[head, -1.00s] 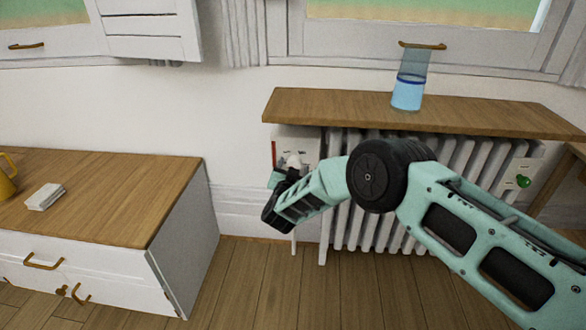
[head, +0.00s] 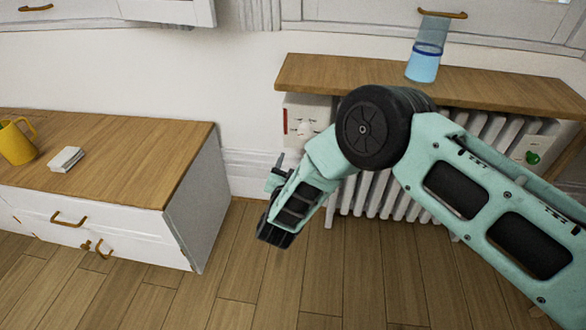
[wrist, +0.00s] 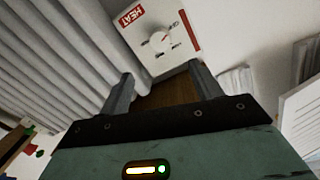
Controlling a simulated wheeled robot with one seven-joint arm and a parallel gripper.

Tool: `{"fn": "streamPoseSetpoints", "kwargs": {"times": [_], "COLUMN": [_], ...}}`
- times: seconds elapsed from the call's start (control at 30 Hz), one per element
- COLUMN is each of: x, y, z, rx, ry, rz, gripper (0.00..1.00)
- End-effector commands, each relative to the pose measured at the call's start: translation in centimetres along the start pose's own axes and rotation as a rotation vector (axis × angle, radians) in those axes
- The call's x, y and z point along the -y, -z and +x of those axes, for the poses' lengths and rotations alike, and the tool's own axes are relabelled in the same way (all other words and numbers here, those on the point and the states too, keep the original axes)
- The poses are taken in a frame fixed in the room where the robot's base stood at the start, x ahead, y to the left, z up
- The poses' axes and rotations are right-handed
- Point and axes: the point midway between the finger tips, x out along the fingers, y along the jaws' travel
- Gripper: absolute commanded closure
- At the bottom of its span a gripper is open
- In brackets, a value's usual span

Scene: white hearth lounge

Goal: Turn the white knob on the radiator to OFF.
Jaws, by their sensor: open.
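The white knob (head: 305,129) sits on a white plate (head: 320,108) at the left end of the radiator (head: 396,196), below the wooden shelf. In the wrist view the knob (wrist: 161,39) shows on the plate with a red HEAT label (wrist: 132,17) and small marks around it. My gripper (head: 278,171) is below and left of the knob in the head view, apart from it. In the wrist view my gripper (wrist: 160,88) has its two fingers spread with nothing between them, and the knob lies beyond the fingertips. The marks are too small to read.
A green knob (head: 533,158) is at the radiator's right end. A low cabinet (head: 110,165) at left bears a yellow mug (head: 17,143) and white stack (head: 66,159). Floor between is clear.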

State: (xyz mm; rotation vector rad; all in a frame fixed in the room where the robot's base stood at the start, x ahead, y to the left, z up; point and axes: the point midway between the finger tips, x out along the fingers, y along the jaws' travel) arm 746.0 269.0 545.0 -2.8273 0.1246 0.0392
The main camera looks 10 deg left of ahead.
Motion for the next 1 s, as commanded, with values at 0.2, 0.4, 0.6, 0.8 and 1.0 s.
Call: {"fn": "streamPoseSetpoints", "kwargs": {"times": [0.2, 0.4, 0.6, 0.8, 1.0], "x": [0.0, 0.0, 0.0, 0.1, 3.5], "y": [0.0, 0.0, -0.1, 0.1, 2.8], "z": [-2.3, -2.7, -2.7, -2.6, -1.8], "rx": [0.000, 0.000, 0.000, 0.005, 0.152], "ry": [-0.001, -0.001, -0.001, 0.002, 0.092], "rz": [0.000, 0.000, 0.001, 0.003, 0.036], "gripper": [0.36, 0.36, 0.36, 0.36, 0.36]}}
